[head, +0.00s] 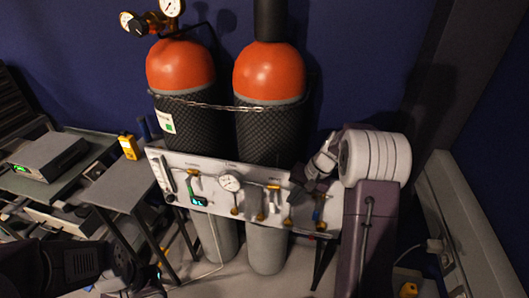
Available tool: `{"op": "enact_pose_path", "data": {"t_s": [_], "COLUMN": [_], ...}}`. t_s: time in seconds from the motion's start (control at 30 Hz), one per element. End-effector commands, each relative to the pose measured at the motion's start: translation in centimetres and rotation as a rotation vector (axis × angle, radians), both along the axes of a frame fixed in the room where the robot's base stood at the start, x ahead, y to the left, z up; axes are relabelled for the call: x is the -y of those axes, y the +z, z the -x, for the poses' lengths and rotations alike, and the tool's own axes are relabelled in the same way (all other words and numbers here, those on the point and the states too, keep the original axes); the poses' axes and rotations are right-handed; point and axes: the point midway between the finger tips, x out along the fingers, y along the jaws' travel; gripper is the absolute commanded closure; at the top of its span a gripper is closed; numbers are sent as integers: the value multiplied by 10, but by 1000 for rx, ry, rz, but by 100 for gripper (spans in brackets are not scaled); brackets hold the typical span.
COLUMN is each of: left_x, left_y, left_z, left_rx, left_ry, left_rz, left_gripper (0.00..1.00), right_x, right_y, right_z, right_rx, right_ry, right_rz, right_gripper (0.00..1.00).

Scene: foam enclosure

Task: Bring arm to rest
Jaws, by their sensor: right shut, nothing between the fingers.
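My right arm (370,235) rises at the right and bends at a pale ribbed joint (376,158). My right gripper (303,183) points left and down from that joint, in front of the right end of the white gas panel (262,203). Its fingers are shut and empty. They overlap the panel's right part in the picture; I cannot tell whether they touch it. Part of my left arm (70,268) shows dark at the lower left corner; its gripper is not visible.
Two orange-topped gas cylinders (180,65) (269,70) stand chained behind the panel, which carries gauges and valves. A side table (121,186) and a grey instrument (48,153) are at left. A yellow device (129,146) sits beside the panel. A grey ledge (455,200) runs along the right wall.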

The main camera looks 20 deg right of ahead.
Motion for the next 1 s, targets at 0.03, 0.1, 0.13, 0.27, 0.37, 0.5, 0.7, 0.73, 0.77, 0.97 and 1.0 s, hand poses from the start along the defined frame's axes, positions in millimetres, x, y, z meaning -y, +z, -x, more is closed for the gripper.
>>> {"op": "enact_pose_path", "data": {"t_s": [0.03, 0.1, 0.13, 0.27, 0.37, 0.5, 0.7, 0.73, 0.77, 0.97, 1.0], "left_x": [0, 0, 0, 0, 0, 0, 0, 0, 0, 0, 0], "left_y": [0, 3, 5, 21, 37, 48, 47, 47, 47, 47, 47], "left_z": [0, 0, 0, 0, 0, 0, 0, 0, 0, 0, 0], "left_rx": [0, 0, 0, 0, 0, 0, 0, 0, 0, 0, 0], "left_ry": [0, 0, 0, 0, 0, 0, 0, 0, 0, 0, 0], "left_rz": [0, 0, 0, 0, 0, 0, 0, 0, 0, 0, 0], "left_gripper": [60, 60, 60, 60, 60, 60, 60, 60, 60, 60, 60], "right_x": [0, -6, -11, -57, -102, -116, -92, -90, -88, -89, -89], "right_y": [0, 4, 9, 53, 74, 67, 33, 30, 31, 32, 32], "right_z": [0, -1, -3, -1, 48, 123, 184, 185, 180, 176, 176], "right_rx": [0, 2, 10, 54, 33, 1, -37, -31, -17, -10, -10], "right_ry": [0, 15, 28, 146, 311, 472, 535, 531, 521, 499, 498], "right_rz": [0, 1, 4, 27, 103, 253, 385, 397, 405, 405, 404], "right_gripper": [100, 100, 100, 100, 100, 100, 100, 100, 100, 100, 100]}}
